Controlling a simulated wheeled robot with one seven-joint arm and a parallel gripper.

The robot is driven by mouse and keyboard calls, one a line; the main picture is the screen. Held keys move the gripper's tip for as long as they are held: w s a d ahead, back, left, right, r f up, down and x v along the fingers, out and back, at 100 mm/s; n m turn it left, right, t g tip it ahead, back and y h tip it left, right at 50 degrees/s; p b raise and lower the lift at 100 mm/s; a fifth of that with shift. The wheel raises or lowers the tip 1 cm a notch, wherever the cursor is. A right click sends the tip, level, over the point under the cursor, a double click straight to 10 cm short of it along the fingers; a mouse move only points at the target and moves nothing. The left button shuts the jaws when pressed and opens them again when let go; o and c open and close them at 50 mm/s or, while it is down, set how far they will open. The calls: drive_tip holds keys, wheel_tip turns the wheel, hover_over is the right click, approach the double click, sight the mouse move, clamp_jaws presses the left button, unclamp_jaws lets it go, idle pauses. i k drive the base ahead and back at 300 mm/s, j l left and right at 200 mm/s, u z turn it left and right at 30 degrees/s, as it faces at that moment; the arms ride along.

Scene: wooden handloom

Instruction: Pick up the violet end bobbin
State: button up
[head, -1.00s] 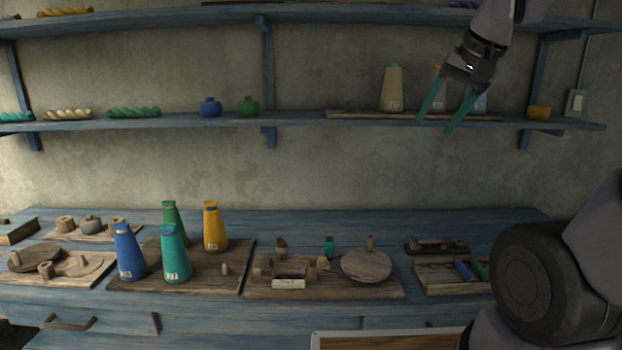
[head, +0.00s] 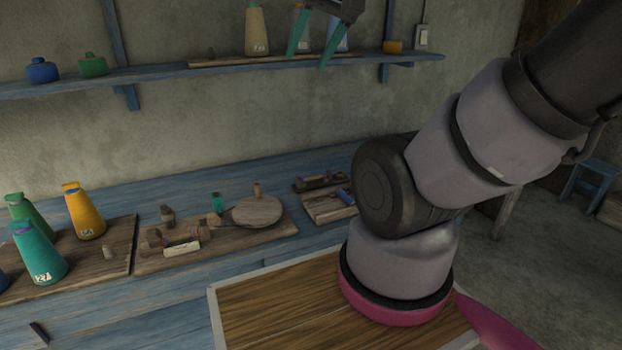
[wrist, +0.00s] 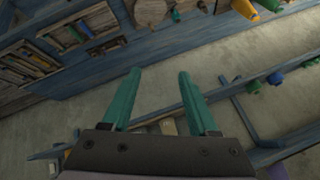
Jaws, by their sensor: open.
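I cannot single out a violet end bobbin for certain. A small dark wooden rack (head: 320,181) at the back right of the blue bench holds tiny pieces, too small to tell their colours. A wooden tray (head: 325,207) in front of it holds a blue bobbin (head: 346,195), partly hidden by my arm. In the wrist view the tray (wrist: 58,38) and dark rack (wrist: 108,47) show at the upper left. My gripper (head: 308,58) is open and empty, high in front of the wall shelf, well above the bench. Its teal fingers show apart in the wrist view (wrist: 158,74).
A board (head: 150,262) with a round wooden disc (head: 257,210) lies mid-bench. Teal (head: 40,258) and yellow (head: 86,213) cones stand at left. The wall shelf (head: 160,78) carries cones and pots near my gripper. A blue stool (head: 592,178) stands at right.

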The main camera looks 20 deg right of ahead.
sight(324, 176)
drive_tip(key=i+l+u, duration=0.1)
drive_tip(key=l, duration=0.4)
drive_tip(key=i+l+u, duration=0.1)
drive_tip(key=l, duration=0.4)
drive_tip(key=i+l+u, duration=0.1)
drive_tip(key=l, duration=0.4)
drive_tip(key=i+l+u, duration=0.1)
drive_tip(key=l, duration=0.45)
